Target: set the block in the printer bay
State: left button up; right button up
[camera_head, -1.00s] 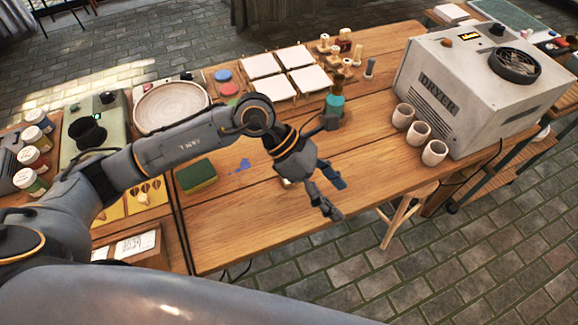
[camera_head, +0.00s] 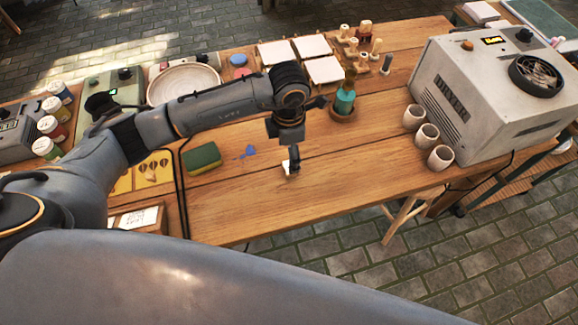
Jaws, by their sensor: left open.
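A small pale block-like piece (camera_head: 286,170) lies on the wooden table near its front middle, partly hidden by my left gripper. My left gripper (camera_head: 292,168) points down right at this piece with its fingers open. I cannot tell whether the fingers straddle the piece or stand beside it. No printer bay can be made out for certain in this view. My right gripper is not in view.
Cups (camera_head: 427,136) stand by the dryer (camera_head: 470,95). The front right tabletop (camera_head: 350,160) is clear.

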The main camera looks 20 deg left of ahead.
pick_arm(q)
notch_tip(320, 180, down, 5)
jog(key=shift+s+d+r+p, duration=0.1)
jog(key=shift+s+p, duration=0.05)
jog(key=shift+p, duration=0.7)
jog(key=shift+f, duration=0.35)
jog(key=c, duration=1.1)
jog(key=shift+r, duration=0.15)
